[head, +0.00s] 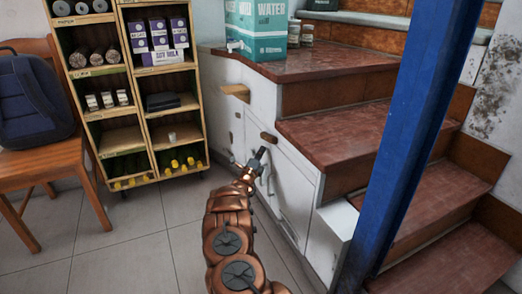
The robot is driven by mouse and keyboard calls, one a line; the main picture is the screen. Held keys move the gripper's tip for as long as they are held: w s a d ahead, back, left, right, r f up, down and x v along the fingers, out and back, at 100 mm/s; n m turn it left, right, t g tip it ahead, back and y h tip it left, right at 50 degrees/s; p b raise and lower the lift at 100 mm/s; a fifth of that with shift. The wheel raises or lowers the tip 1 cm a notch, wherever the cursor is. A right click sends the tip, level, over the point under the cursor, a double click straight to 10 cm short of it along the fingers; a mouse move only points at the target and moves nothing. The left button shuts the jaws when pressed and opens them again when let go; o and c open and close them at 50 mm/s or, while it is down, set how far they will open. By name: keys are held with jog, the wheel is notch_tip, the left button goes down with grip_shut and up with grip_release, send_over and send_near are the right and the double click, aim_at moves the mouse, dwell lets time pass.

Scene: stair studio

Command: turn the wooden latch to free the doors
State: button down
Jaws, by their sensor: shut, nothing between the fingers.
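White cupboard doors (291,190) are set into the side of the stairs, under the red treads. A small dark brown wooden piece (268,138), which looks like the latch, sits near the top of the doors, lying nearly level with a slight tilt. My gripper (261,153) is shut and empty, with its dark fingertips just below and left of this piece in the picture. I cannot tell whether they touch it. A lighter wooden block (236,91) juts from the white panel higher up. My gripper and wrist hide part of the doors.
A wooden shelf rack (145,104) with bottles and boxes stands left of the stairs. A blue post (405,140) rises on the right, in front of the steps. A chair (22,170) with a blue backpack (35,105) is at far left. The tiled floor (120,250) is clear.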

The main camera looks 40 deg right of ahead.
jog(key=a+f+p, duration=0.3)
jog(key=a+f, duration=0.4)
jog(key=shift+w+a+f, duration=0.2)
jog(key=shift+f, duration=0.15)
dwell(0.5)
